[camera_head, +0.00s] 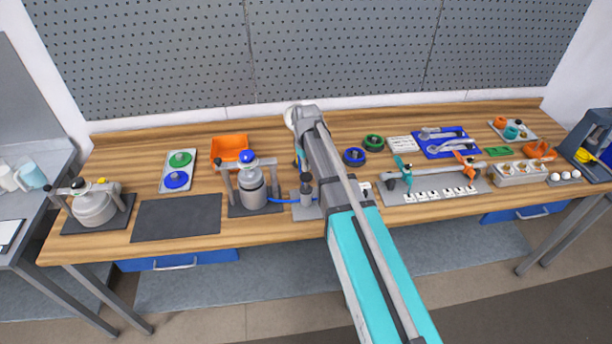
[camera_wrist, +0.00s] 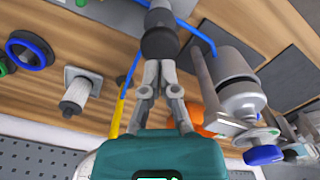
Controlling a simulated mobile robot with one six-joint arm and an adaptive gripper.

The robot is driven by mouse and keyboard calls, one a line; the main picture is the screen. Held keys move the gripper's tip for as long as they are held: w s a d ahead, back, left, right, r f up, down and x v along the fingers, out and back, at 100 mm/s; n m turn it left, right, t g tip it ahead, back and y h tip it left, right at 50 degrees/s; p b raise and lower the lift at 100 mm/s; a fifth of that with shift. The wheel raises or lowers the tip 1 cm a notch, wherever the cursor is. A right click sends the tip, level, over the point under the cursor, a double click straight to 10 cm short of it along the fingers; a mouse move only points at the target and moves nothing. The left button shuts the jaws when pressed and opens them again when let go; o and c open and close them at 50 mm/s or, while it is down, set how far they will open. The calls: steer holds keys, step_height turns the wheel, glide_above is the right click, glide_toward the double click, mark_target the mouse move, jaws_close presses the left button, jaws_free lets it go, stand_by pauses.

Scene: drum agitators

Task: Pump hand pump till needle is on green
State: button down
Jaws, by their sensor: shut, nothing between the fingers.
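The hand pump (camera_head: 306,196), with a dark upright handle on a grey base, stands on the bench just left of my arm in the head view. In the wrist view its black round knob (camera_wrist: 160,44) is straight in front of my gripper (camera_wrist: 160,66). My fingers are shut with nothing between them. The fingertips are at or very near the knob; I cannot tell whether they touch it. A blue hose (camera_head: 284,200) links the pump to a grey vessel (camera_head: 252,188) with a blue cap, also visible in the wrist view (camera_wrist: 240,85). I cannot make out a gauge needle or green zone.
A dark mat (camera_head: 177,218) and another clamped vessel (camera_head: 95,206) lie to the left. An orange bin (camera_head: 230,148) stands behind the grey vessel. Right of my arm are round handwheels (camera_head: 354,157), a blue tool tray (camera_head: 463,153) and a clamp rail (camera_head: 440,196).

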mark_target(306, 176)
steer(key=shift+f, duration=0.15)
stand_by(0.5)
stand_by(2.9)
stand_by(0.6)
steer(key=shift+f+b, duration=3.1)
steer(key=shift+b, duration=0.15)
steer(key=shift+r+p, duration=3.3)
steer(key=shift+f, duration=0.2)
